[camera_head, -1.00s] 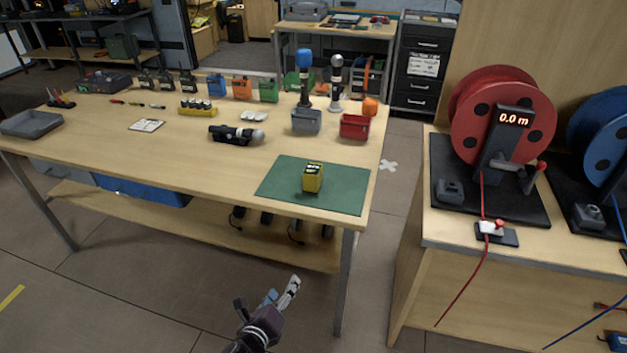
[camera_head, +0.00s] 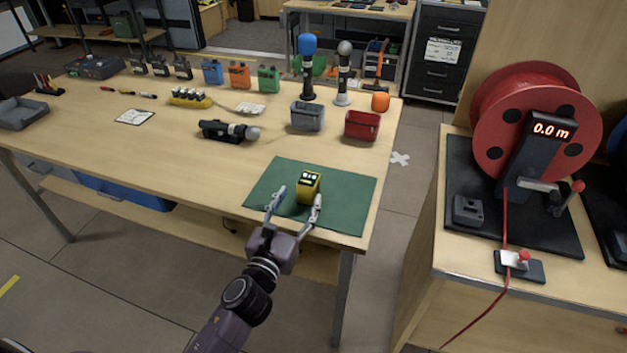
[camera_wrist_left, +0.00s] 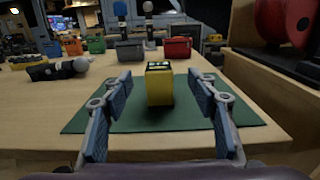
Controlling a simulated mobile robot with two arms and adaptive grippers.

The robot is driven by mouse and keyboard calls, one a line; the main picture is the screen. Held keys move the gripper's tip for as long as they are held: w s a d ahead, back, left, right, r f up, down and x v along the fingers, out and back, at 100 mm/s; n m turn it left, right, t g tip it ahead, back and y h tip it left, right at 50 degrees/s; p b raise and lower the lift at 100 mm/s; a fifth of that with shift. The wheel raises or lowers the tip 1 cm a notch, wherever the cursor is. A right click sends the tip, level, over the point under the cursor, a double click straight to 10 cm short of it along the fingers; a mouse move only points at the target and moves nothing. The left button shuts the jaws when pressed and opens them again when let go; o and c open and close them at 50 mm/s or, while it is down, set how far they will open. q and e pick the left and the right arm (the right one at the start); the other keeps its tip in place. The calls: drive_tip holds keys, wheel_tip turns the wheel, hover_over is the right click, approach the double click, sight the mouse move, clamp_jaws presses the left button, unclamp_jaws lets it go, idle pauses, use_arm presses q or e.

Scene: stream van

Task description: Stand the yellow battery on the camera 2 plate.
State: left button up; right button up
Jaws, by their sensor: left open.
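The yellow battery (camera_head: 309,186) stands upright on the green mat (camera_head: 350,205) near the table's right front corner, with dark contacts on its top. My left gripper (camera_head: 296,206) is open at the mat's front edge, its fingers pointing toward the battery. In the left wrist view the battery (camera_wrist_left: 159,86) shows beyond and between the two spread fingers, and neither finger appears to touch it. I cannot identify the camera 2 plate in these frames. My right gripper is not in view.
Behind the mat stand a grey bin (camera_head: 307,117), a red bin (camera_head: 362,125) and a microphone with a blue top (camera_head: 308,66). A black camera-like device (camera_head: 228,131) lies to the left. A red cable reel (camera_head: 530,120) stands on the right bench.

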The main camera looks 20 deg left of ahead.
sight(304, 188)
use_arm(q)
drive_tip(key=shift+w+r, duration=0.1)
drive_tip(key=shift+w, duration=0.25)
drive_tip(key=shift+w+b, duration=0.3)
drive_tip(key=shift+w, duration=0.65)
drive_tip(key=w, duration=0.1)
drive_tip(key=w+f+b, duration=0.1)
drive_tip(key=shift+w, duration=0.3)
drive_tip(key=shift+w+r, duration=0.1)
drive_tip(key=shift+w, duration=0.7)
drive_tip(key=c, duration=0.7)
drive_tip(key=shift+r, duration=0.1)
clamp_jaws()
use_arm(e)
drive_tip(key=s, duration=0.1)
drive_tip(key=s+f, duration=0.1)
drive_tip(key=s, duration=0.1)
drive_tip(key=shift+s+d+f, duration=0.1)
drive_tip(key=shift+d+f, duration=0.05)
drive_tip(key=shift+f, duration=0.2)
